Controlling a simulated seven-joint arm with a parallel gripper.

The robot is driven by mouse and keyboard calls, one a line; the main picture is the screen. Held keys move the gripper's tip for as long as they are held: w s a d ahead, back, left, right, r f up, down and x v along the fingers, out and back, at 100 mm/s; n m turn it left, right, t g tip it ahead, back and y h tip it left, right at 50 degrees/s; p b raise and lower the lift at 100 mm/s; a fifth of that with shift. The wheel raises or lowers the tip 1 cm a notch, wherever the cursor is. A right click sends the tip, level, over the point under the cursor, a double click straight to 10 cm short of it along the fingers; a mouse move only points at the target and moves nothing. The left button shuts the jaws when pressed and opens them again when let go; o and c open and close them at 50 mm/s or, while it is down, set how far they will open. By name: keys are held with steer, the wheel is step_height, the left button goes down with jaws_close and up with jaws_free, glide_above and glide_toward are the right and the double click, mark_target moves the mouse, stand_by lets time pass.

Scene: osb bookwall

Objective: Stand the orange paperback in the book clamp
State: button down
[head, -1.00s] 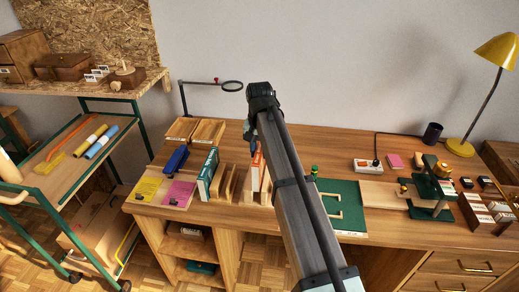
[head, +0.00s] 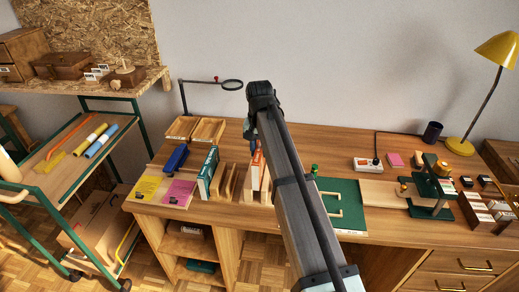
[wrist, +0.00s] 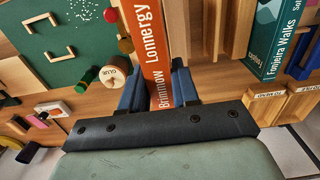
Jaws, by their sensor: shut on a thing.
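The orange paperback (head: 257,169) stands upright at the wooden slotted rack, partly hidden behind my arm in the head view. In the wrist view its orange spine (wrist: 151,50) with white lettering runs between the blue fingers of my gripper (wrist: 157,88). My gripper is shut on the paperback; the head view hides the fingers behind my arm. What looks like the book clamp, a green frame with wooden parts (head: 431,190), stands on the right of the bench, apart from the paperback.
A teal book (head: 208,174) stands in the rack left of the paperback. A green mat (head: 345,219) lies between rack and clamp. A power strip (head: 367,165) and yellow lamp (head: 460,146) are behind.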

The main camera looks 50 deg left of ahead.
steer(key=shift+f, duration=4.2)
steer(key=shift+c, duration=2.2)
jaws_free()
steer(key=shift+r, duration=0.1)
steer(key=shift+r, duration=3.4)
